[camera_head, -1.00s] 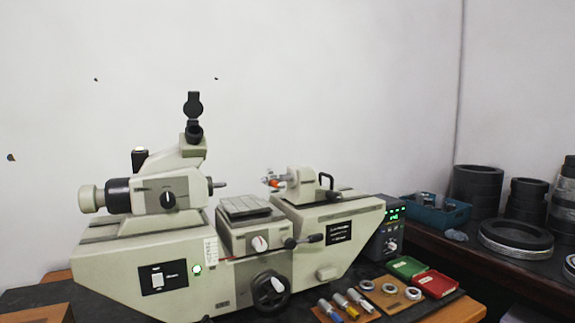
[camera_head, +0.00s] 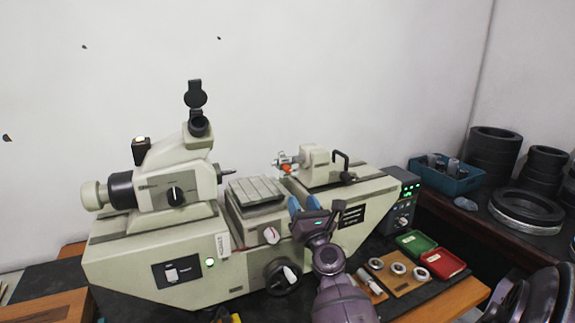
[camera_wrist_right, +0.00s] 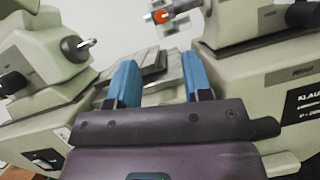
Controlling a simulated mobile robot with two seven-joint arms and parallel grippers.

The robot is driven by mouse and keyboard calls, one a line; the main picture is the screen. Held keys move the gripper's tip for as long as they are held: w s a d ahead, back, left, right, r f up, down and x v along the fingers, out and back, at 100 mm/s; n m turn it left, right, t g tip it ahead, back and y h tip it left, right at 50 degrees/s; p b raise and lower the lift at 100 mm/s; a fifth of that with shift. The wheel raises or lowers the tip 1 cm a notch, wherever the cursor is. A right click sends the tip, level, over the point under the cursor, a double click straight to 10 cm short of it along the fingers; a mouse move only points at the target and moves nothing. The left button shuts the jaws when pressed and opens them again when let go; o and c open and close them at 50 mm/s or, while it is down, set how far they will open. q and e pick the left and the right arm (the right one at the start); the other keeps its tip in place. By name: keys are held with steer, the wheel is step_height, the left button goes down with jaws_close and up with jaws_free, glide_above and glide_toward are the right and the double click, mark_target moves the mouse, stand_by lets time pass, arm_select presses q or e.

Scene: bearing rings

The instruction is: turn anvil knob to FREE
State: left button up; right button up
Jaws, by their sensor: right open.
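The beige measuring machine (camera_head: 240,260) stands on the bench. On its left head is a black knob with a white pointer line (camera_head: 175,196). An orange-red part (camera_head: 284,168) sits at the left end of the right head (camera_head: 320,165), and shows larger in the wrist view (camera_wrist_right: 158,16). I cannot tell which is the anvil knob or read any FREE mark. My right gripper (camera_head: 303,204) is open and empty, in front of the middle table (camera_head: 257,190). In the wrist view its blue fingers (camera_wrist_right: 160,65) point toward that table, below the orange-red part. My left gripper is out of view.
A pale round knob (camera_head: 271,235) and a black handwheel (camera_head: 283,277) are close left of my right arm. A black lever (camera_head: 341,165) stands on the right head. Green (camera_head: 415,243) and red (camera_head: 443,263) trays and several rings lie right of my arm.

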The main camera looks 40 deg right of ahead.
mark_target(289, 171)
steer(key=shift+w+d+r, duration=0.35)
steer(key=shift+w, duration=0.15)
steer(key=p+x, duration=0.1)
steer(key=x, duration=0.8)
steer(key=shift+w, duration=0.2)
jaws_close()
